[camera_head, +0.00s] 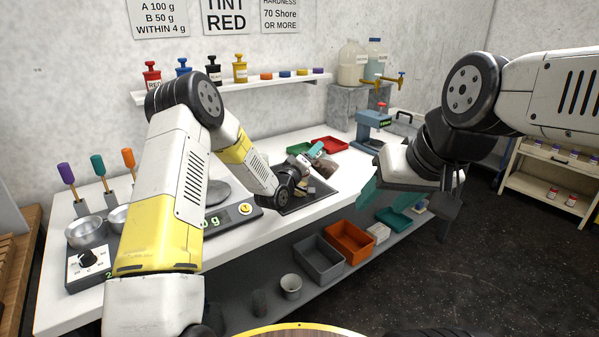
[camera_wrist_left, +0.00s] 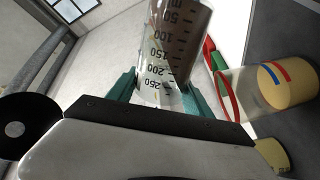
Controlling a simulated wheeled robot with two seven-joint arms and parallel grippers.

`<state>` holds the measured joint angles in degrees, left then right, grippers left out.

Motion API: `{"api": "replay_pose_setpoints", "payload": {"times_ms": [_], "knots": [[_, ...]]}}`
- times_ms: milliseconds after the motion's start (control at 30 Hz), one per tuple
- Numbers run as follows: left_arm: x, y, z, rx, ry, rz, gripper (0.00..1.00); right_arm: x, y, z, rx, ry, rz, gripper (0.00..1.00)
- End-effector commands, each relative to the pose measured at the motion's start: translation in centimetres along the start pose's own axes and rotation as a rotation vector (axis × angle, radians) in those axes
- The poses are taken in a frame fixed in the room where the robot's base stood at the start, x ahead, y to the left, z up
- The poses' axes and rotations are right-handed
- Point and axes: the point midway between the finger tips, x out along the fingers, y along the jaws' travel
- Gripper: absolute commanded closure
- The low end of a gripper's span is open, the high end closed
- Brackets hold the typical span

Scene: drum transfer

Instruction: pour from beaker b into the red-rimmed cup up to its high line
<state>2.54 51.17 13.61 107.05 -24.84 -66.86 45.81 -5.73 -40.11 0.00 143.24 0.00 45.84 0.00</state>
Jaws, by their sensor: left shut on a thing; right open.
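My left gripper (camera_wrist_left: 157,92) is shut on a clear graduated beaker (camera_wrist_left: 153,50), with a teal finger on each side of it. The beaker holds dark brown liquid (camera_wrist_left: 194,45), lying toward its far end and one side. Its letter is not readable. The red-rimmed cup (camera_wrist_left: 245,88) is clear and appears sideways to the right of the beaker, apart from the gripper. Its far part is yellow, with a blue and a red mark. In the head view the left gripper (camera_head: 302,163) is small and partly hidden at the dark tray. My right gripper (camera_head: 388,197) is open and empty.
A scale (camera_head: 228,216) stands left of the dark tray (camera_head: 313,197) on the white bench. A red tray (camera_head: 332,145) and a blue machine (camera_head: 372,125) are behind. Orange (camera_head: 349,240) and grey (camera_head: 319,259) bins sit on the lower shelf under the right gripper's side.

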Motion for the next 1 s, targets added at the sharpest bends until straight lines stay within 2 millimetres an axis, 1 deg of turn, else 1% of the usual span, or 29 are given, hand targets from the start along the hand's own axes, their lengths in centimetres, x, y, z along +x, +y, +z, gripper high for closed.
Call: {"api": "replay_pose_setpoints", "payload": {"times_ms": [1000], "knots": [[0.03, 0.09, -0.29, -0.070, 0.010, 0.001, 1.00, 0.00, 0.00, 0.00, 0.000, 0.000, 0.000, 0.47]]}}
